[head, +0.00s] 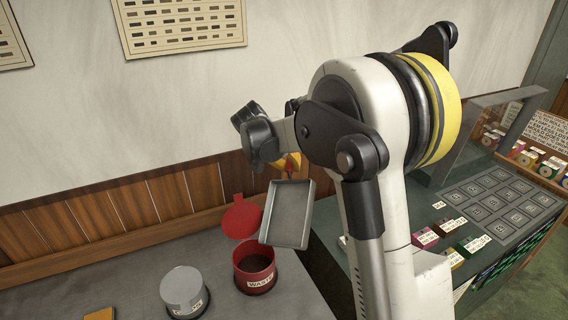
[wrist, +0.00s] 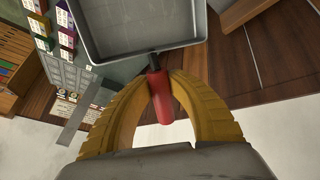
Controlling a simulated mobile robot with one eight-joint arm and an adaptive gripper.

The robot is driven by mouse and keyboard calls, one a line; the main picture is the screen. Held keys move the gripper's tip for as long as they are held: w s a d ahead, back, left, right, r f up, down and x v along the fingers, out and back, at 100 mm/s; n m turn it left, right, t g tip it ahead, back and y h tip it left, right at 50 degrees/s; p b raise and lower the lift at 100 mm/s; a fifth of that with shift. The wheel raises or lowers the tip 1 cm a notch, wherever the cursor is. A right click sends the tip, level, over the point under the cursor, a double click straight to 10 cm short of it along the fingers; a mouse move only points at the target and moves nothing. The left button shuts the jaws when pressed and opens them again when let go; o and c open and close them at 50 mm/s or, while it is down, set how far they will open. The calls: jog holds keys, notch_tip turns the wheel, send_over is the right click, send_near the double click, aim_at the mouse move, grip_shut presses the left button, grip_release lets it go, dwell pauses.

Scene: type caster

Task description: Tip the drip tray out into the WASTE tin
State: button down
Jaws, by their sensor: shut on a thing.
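The drip tray (head: 289,212) is a grey rectangular metal pan. It hangs steeply tilted beside and slightly above the WASTE tin, its low edge near the tin's rim. The inside that shows looks bare. The WASTE tin (head: 254,277) is red and round, with its red lid (head: 242,217) standing open behind it; its inside is dark. My gripper (head: 289,166) is shut on the tray's handle, mostly hidden behind my arm in the head view. In the wrist view, the yellow fingers (wrist: 160,92) close around the red handle (wrist: 159,98), and the tray (wrist: 140,30) extends beyond them.
A grey lidded tin (head: 183,287) with a partly readable label stands left of the WASTE tin on the grey bench (head: 120,270). A wooden panelled wall (head: 110,212) runs behind. A case with several small boxes (head: 428,237) stands at the right.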

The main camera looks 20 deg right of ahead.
jog(key=w+d+f+g+y+b, duration=0.1)
jog(key=d+f+y+b, duration=0.3)
jog(key=d+f+y, duration=0.3)
notch_tip(320, 180, down, 6)
jog(key=d, duration=0.2)
jog(key=shift+w+d+r+m+b, duration=0.25)
jog(key=shift+w+d+m+b, duration=0.05)
jog(key=shift+w+d, duration=0.05)
jog(key=shift+w+d+r+p, duration=0.15)
jog(key=shift+d+r+p, duration=0.55)
jog(key=shift+d+r, duration=0.3)
jog(key=shift+w+d+r+p, duration=0.1)
jog(key=shift+d+r+p, duration=0.6)
jog(key=shift+d+r, duration=0.3)
